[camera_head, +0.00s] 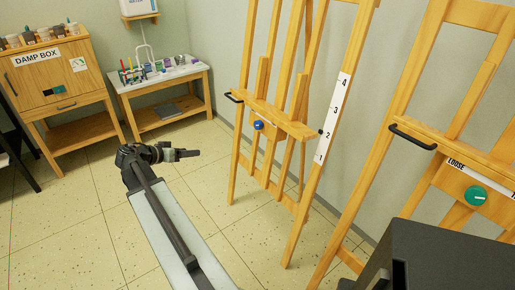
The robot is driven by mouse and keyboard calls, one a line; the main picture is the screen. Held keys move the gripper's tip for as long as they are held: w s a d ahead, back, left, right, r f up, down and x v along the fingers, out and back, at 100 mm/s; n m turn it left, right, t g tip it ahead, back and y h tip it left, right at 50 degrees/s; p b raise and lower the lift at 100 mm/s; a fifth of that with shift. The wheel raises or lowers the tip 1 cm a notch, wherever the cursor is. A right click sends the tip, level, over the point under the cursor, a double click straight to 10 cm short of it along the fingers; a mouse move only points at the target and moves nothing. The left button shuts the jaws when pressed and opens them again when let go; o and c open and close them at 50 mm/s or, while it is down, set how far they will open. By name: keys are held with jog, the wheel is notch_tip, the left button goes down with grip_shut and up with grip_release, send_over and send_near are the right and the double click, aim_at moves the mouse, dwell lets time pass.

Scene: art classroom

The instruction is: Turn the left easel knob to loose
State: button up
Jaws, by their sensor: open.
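The left easel (270,105) is a wooden frame leaning by the wall, with a blue knob (258,125) on the front below its tray ledge. The knob's pointer setting is too small to tell. My gripper (192,154) is open and empty at the end of my outstretched arm. In the picture it is left of and a little below the blue knob, clearly apart from it.
A right easel (437,155) has a green knob (475,196) beside a LOOSE label (456,164). Black handles (412,136) stick out from the easels. A damp box (52,80) and supply table (160,82) stand behind. Tiled floor (230,225) is clear before the left easel.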

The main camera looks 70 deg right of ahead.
jog(key=s+d+f+m+g+h+b, duration=0.25)
jog(key=s+d+m+g+b, duration=0.2)
jog(key=s+d, duration=0.7)
jog(key=m+h+b, duration=0.1)
jog(key=m+b, duration=0.1)
jog(key=m, duration=0.1)
send_near(256, 126)
jog(key=d, duration=0.1)
jog(key=shift+n+g, duration=0.35)
jog(key=x, duration=0.8)
jog(key=shift+s+d+f, duration=0.1)
jog(key=shift+s+f, duration=0.05)
jog(key=shift+s, duration=0.15)
